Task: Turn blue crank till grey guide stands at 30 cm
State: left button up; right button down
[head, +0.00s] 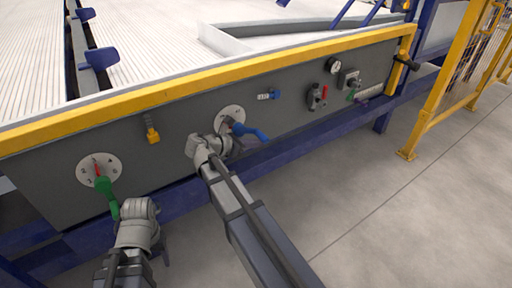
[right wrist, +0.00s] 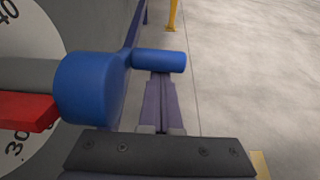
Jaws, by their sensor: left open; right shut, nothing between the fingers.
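The blue crank (head: 250,132) sits on a round white dial (head: 231,113) in the middle of the grey panel. In the right wrist view its blue hub and handle (right wrist: 160,61) stand out from the dial (right wrist: 30,35), which shows 40 at the top and 30 lower. A red pointer (right wrist: 25,111) lies beside the 30. My right gripper (right wrist: 160,77) is shut and empty, its tips at the crank handle; contact is unclear. My left gripper (head: 140,215) is open, by the green crank (head: 106,190); its fingers are mostly hidden. A grey rail (head: 300,28) on the bed may be the guide.
The left dial (head: 88,170) has a red pointer. A yellow rail (head: 190,75) tops the panel. A small blue knob (head: 274,95), a yellow fitting (head: 152,132), a red-handled valve (head: 320,95) and a gauge (head: 334,66) are on it. A yellow fence (head: 440,100) stands at right; floor is clear.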

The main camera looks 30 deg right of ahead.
aim_at(261, 135)
jog(key=h+b, duration=0.2)
jog(key=b, duration=0.1)
jog(key=d+r+h+b, duration=0.1)
jog(key=h+b, duration=0.1)
jog(key=b, duration=0.1)
jog(key=r+h+b, duration=0.1)
jog(key=h+b, duration=0.1)
jog(key=b, duration=0.2)
jog(key=shift+d+h, duration=0.3)
jog(key=shift+d+r+t+h+b, duration=0.1)
jog(key=shift+r+t+h+b, duration=0.2)
jog(key=shift+r+h+b, duration=0.65)
jog(key=shift+h+b, duration=0.35)
jog(key=shift+b, duration=0.15)
